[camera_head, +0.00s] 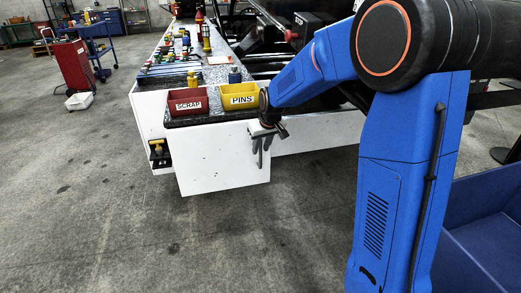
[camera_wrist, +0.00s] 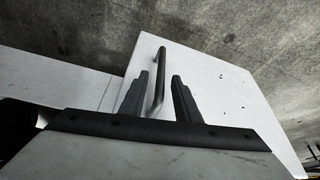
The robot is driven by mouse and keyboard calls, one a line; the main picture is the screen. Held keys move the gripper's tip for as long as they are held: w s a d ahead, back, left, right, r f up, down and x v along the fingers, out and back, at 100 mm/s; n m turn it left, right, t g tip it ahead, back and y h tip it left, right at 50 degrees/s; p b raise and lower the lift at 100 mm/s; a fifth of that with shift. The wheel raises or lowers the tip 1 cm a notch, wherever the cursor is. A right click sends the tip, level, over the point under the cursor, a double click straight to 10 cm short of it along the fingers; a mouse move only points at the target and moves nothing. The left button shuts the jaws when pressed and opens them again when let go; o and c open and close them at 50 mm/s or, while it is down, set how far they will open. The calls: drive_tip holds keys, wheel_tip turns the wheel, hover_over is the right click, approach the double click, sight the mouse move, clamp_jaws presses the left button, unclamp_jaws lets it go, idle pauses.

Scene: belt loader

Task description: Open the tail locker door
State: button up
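The tail locker door (camera_head: 222,158) is a plain white panel at the near end of the belt loader; its lower edge hangs below the white body beside it. It also fills the middle of the wrist view (camera_wrist: 215,90). A dark bar handle (camera_wrist: 157,75) stands out from it. My gripper (camera_wrist: 158,82) is open, with one dark finger on each side of the handle; the handle lies nearer the left finger, and contact is unclear. In the head view my gripper (camera_head: 262,140) is at the door's right edge. Whether the door stands ajar cannot be told.
A red SCRAP bin (camera_head: 188,105) and a yellow PINS bin (camera_head: 239,97) sit on the worktop above the door. A small opening with a yellow item (camera_head: 159,151) is left of the door. A blue container (camera_head: 485,240) stands at right. The floor in front is clear.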

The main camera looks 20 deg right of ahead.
drive_tip(key=shift+w+f, duration=0.25)
drive_tip(key=shift+f, duration=0.45)
drive_tip(key=shift+c, duration=0.3)
clamp_jaws()
drive_tip(key=shift+s, duration=0.1)
